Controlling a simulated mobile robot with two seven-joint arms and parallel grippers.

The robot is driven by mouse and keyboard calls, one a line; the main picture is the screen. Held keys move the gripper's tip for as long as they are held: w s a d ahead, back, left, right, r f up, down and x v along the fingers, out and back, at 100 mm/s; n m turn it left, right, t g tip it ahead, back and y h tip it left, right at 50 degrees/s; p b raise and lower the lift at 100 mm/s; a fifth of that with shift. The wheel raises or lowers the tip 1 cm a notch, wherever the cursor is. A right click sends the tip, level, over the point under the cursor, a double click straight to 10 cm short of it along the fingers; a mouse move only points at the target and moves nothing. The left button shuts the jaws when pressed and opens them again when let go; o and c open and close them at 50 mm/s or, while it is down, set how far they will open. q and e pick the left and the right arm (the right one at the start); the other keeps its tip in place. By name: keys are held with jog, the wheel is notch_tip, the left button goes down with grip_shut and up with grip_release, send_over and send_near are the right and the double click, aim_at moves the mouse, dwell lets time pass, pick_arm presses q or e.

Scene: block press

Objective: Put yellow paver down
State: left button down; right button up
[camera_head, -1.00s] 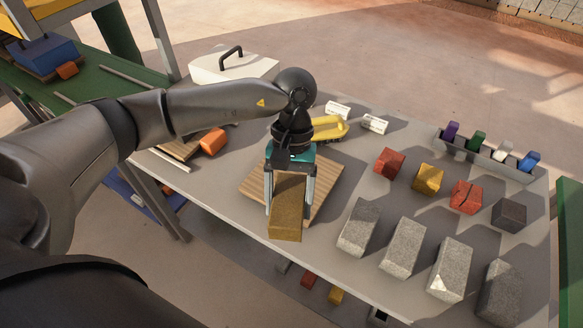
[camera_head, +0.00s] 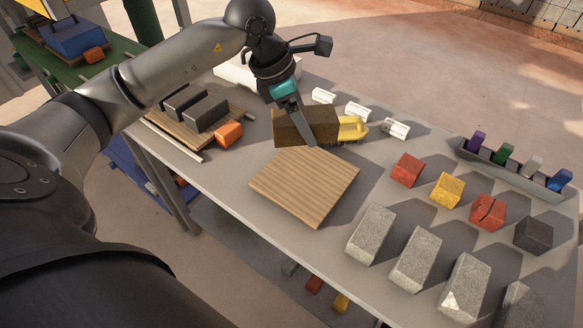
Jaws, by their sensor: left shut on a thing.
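My left gripper (camera_head: 301,120) is shut on a long brownish-yellow paver (camera_head: 290,128). One finger shows across the paver's near face; the other is hidden behind it. The paver lies sideways in the picture, just beyond the far edge of a bare wooden board (camera_head: 305,185). I cannot tell whether the paver touches the table or hangs above it. My right gripper is not in view.
A yellow object (camera_head: 352,129) sits partly hidden right of the paver. Dark blocks (camera_head: 205,113) and an orange block (camera_head: 228,134) are at left. Small coloured cubes (camera_head: 447,189), several grey blocks (camera_head: 370,235) and a grey rack (camera_head: 512,173) fill the right.

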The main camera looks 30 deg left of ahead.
pick_arm(q)
jog(key=w+a+r+n+t+y, duration=0.1)
jog(key=w+a+r+n+y, duration=0.25)
jog(key=n, duration=0.35)
jog(key=n+b, duration=0.2)
jog(key=b, duration=0.2)
send_over(295, 164)
jog(key=s, duration=0.1)
jog(key=shift+t, duration=0.3)
notch_tip(295, 164, down, 13)
jog(key=shift+s+a+f, duration=0.1)
jog(key=shift+f, duration=0.85)
jog(key=shift+f+b, duration=0.4)
jog(key=shift+f, duration=1.6)
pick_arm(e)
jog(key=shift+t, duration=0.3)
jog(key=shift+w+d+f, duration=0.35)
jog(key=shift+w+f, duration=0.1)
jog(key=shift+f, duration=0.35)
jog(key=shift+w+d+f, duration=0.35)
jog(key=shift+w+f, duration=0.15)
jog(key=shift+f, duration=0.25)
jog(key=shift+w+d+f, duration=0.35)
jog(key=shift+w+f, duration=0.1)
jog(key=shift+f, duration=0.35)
pick_arm(q)
jog(key=shift+f, duration=0.15)
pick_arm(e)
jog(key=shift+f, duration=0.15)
